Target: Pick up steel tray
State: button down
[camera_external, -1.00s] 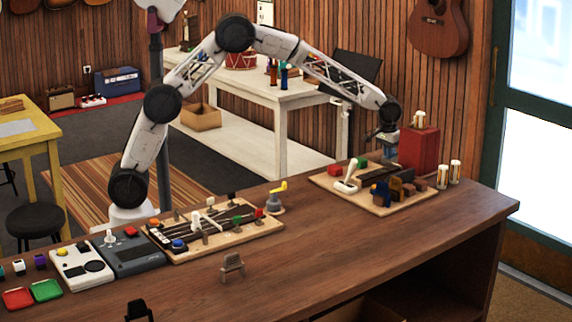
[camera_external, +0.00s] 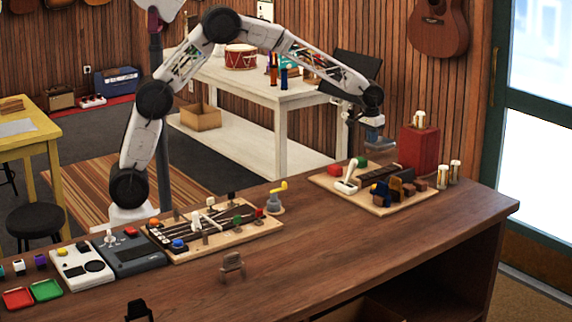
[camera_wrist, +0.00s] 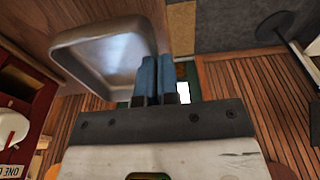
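The steel tray (camera_wrist: 105,58) is a shiny grey, shallow rounded pan. In the wrist view it fills the upper left, with its right rim at the blue fingertips of my gripper (camera_wrist: 158,78). The fingers are close together and look shut on this rim; the exact contact is partly hidden by them. In the external view my gripper (camera_external: 374,121) is above the far right part of the counter, and the tray shows as a small grey shape (camera_external: 379,142) hanging below it, tilted and clear of the counter.
A red box (camera_external: 419,150) with a shaker on top stands close right of the tray. A wooden board (camera_external: 335,184) with blocks and a white lever lies in front. Two shakers (camera_external: 455,173) stand at the right. The middle of the counter (camera_external: 335,240) is mostly clear.

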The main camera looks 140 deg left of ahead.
jog(key=s, duration=0.8)
jog(key=shift+s, duration=0.3)
